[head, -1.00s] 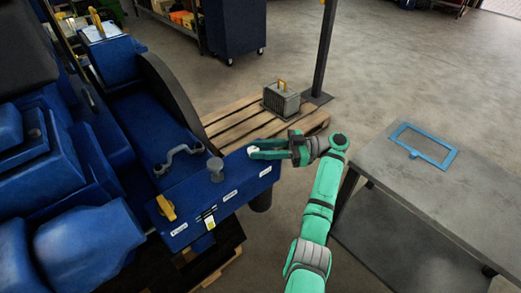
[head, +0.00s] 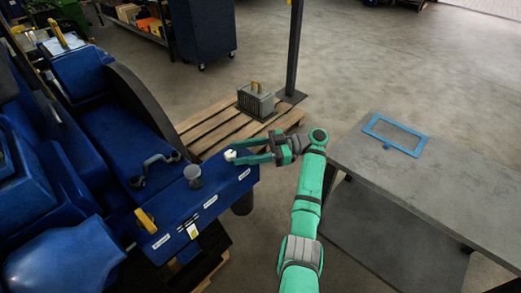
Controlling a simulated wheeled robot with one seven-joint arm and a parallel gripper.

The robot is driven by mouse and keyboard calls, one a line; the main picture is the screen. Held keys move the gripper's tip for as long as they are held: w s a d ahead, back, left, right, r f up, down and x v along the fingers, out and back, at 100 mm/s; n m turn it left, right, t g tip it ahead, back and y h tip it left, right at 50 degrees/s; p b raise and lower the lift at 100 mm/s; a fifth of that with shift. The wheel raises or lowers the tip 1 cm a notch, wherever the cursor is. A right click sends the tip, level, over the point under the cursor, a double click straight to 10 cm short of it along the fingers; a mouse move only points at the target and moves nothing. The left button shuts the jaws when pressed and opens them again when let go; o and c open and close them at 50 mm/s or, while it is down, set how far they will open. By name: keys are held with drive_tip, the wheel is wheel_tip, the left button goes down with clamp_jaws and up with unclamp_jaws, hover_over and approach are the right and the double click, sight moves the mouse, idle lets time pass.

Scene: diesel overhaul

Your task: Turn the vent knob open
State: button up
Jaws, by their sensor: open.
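A small white knob (head: 230,155) shows at the far right end of the blue engine's top panel (head: 215,185). My gripper (head: 238,154) reaches in from the right, its green fingers open with the tips at the white knob. I cannot tell whether they touch it. A grey round knob (head: 193,174) stands on the panel to the left, and a yellow handle (head: 146,221) sits at its near left end. White labels (head: 211,201) run along the panel edge, too small to read, so which one is the vent knob is not clear.
A grey curved handle (head: 150,168) lies behind the grey knob. A wooden pallet (head: 215,132) with a grey finned box (head: 256,101) is behind my gripper, near a dark post (head: 294,50). A grey table (head: 440,185) with a blue frame (head: 396,136) stands right.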

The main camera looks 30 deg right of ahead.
drive_tip(key=v, duration=0.9)
drive_tip(key=shift+w, duration=0.1)
